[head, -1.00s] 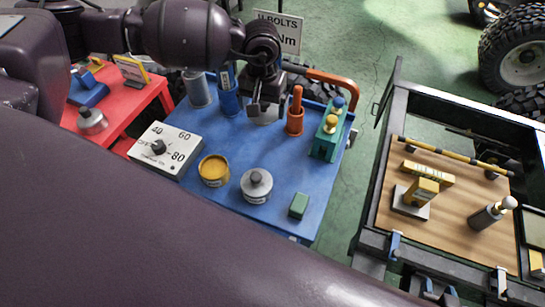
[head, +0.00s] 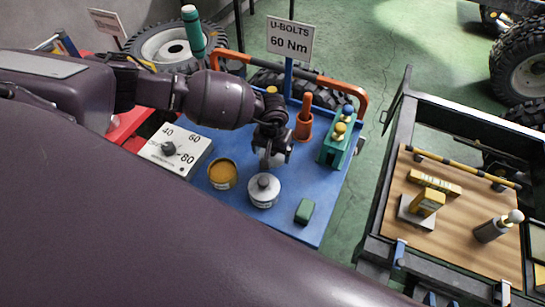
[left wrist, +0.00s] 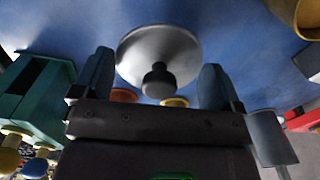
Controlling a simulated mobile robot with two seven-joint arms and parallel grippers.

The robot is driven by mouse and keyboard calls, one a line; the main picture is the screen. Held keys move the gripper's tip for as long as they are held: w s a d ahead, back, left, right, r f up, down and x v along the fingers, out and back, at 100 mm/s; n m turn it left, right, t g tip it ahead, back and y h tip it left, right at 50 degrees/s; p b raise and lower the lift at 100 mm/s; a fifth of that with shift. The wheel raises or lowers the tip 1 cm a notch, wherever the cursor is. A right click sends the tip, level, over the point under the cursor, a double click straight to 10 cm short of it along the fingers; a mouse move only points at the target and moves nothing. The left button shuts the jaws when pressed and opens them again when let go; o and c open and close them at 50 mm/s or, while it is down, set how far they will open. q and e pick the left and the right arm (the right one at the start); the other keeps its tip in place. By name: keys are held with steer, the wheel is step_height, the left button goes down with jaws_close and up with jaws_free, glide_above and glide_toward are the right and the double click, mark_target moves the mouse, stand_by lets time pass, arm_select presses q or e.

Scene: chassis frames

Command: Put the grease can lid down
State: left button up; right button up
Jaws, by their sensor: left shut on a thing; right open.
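My right gripper is not in view.
A dial box (head: 174,150) is at left. An orange holder (head: 303,122) and teal block with knobs (head: 338,140) stand behind right. Bare blue surface lies right of the gripper.

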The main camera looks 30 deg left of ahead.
mark_target(272, 156)
arm_select(q)
steer(key=shift+f, duration=1.75)
arm_select(e)
steer(key=shift+w+r, duration=0.3)
steer(key=shift+w, duration=0.05)
arm_select(q)
steer(key=shift+f, duration=0.15)
steer(key=o, duration=0.6)
arm_select(e)
steer(key=shift+s+f, duration=0.3)
arm_select(q)
steer(key=shift+r, duration=0.25)
step_height(272, 156, up, 12)
steer(key=shift+f, duration=0.1)
arm_select(e)
steer(key=shift+w+r, duration=0.15)
steer(key=shift+w, duration=0.2)
steer(key=shift+s, duration=0.15)
